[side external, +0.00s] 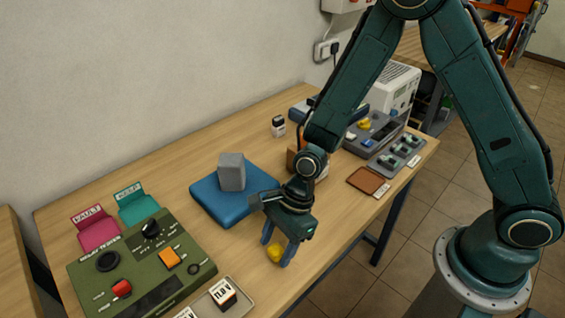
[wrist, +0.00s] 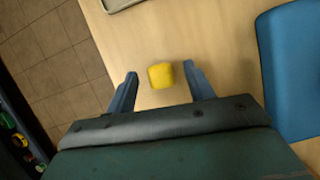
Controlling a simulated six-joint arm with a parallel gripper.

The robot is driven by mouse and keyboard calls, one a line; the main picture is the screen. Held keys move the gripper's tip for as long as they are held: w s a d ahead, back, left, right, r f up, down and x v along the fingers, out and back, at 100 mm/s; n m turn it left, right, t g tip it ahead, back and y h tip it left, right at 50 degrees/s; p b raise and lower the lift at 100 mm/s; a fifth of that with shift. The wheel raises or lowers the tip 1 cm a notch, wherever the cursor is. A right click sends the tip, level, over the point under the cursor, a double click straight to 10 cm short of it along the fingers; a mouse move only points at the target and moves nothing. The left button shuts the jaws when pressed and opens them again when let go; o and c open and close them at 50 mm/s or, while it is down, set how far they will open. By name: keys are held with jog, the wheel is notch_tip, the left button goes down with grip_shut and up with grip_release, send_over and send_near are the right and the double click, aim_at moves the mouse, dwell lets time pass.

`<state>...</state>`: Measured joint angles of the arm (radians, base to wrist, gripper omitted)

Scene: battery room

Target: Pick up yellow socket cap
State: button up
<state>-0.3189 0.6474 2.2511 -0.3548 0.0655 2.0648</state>
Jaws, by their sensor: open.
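The yellow socket cap (side external: 275,253) is a small yellow block near the front edge of the wooden table. In the wrist view the yellow socket cap (wrist: 161,75) lies on bare wood between the two blue fingertips. My gripper (side external: 279,256) is open and points down over the cap. In the wrist view my gripper (wrist: 160,78) has a finger on each side of the cap, with a visible gap on both sides. How far the fingertips are above the table is hard to tell.
A blue pad (side external: 207,203) with a grey block (side external: 231,172) lies behind the gripper. A green control panel (side external: 92,282) and a pale tray (side external: 199,308) are to the left. A brown mat (side external: 364,181) and grey switch panel (side external: 357,144) are to the right.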

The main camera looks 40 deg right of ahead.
jog(key=shift+a+f, duration=0.25)
jog(key=shift+f, duration=0.35)
jog(key=shift+c, duration=0.4)
jog(key=c, duration=1)
